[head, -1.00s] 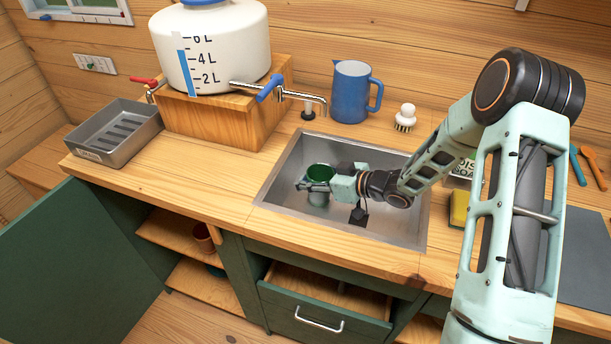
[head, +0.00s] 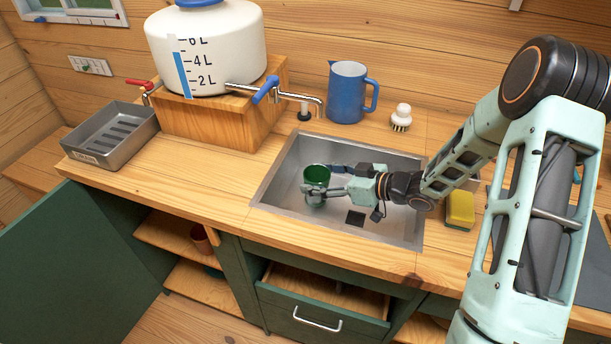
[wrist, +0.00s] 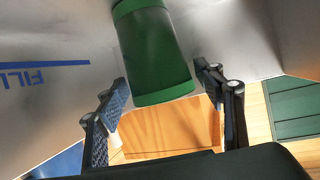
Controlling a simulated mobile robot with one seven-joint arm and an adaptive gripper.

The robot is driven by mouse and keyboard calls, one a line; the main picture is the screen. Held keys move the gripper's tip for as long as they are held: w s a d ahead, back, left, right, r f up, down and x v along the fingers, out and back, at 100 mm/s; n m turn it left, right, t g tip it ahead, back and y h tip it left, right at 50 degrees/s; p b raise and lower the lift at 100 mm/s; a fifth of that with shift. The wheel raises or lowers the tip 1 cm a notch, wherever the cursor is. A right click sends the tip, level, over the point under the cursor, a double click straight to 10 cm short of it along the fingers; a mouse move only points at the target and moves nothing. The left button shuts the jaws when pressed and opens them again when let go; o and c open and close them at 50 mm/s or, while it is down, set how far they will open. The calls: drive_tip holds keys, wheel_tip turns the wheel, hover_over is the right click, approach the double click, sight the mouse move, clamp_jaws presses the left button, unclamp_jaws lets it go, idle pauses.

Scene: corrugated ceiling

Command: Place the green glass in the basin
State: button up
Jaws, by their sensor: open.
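The green glass (head: 317,174) stands in the left part of the metal sink basin (head: 290,165) in the head view. My gripper (head: 324,180) reaches into the basin from the right, its jaws open at the glass. In the wrist view, the glass (wrist: 154,50) extends past the top edge, and its near end lies between and slightly beyond the open fingertips (wrist: 164,88). One finger hides part of the lower glass in the head view. I cannot tell whether a finger touches it.
A yellow sponge (head: 460,209) lies right. A grey tray (head: 110,135) is at left; the drawer (head: 320,310) below is open.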

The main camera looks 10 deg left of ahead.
drive_tip(key=v, duration=0.6)
drive_tip(key=shift+s, duration=0.1)
